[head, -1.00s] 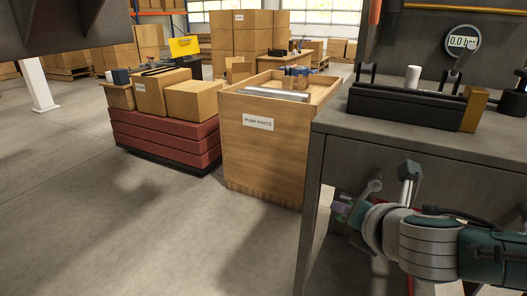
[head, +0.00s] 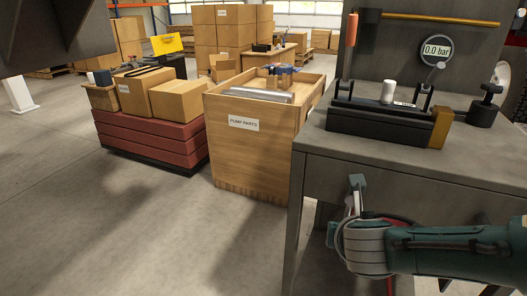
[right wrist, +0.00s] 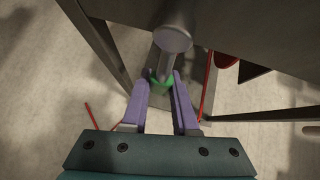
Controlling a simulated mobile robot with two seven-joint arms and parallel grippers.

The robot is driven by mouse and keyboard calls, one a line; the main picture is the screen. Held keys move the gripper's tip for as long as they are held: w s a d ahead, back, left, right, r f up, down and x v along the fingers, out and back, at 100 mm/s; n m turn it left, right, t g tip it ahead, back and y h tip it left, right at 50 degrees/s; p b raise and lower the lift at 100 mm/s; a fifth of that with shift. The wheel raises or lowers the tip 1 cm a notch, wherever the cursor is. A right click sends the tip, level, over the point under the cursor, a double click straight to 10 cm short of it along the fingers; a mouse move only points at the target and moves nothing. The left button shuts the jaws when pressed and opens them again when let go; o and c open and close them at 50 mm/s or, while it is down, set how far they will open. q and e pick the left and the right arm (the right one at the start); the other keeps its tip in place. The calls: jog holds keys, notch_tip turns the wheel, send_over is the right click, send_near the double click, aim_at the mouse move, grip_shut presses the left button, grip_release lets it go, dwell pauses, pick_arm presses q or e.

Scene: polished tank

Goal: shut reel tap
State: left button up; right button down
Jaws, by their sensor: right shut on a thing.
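In the right wrist view, the two purple fingers of my right gripper (right wrist: 163,88) are closed on a small green part (right wrist: 163,84), which seems to be the tap's handle. A round grey metal knob (right wrist: 173,39) on a short stem stands just above the fingertips in the picture. In the head view, a grey metal fitting (head: 356,186) sticks out at the bench front, just above my right wrist. The fingers and green part are hidden there behind my wrist. My left gripper is not in view.
The grey steel bench (head: 400,162) stands over my right arm; its leg (head: 298,215) is close on the left. A red hose (right wrist: 208,86) hangs beside the fingers. A gauge (head: 437,50) reads 0.0 bar. A wooden crate (head: 243,160) is to the left; open floor lies in front.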

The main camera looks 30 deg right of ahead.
jog(key=c, duration=0.7)
grip_release()
jog(key=shift+p+v, duration=3.2)
jog(key=shift+v, duration=1.75)
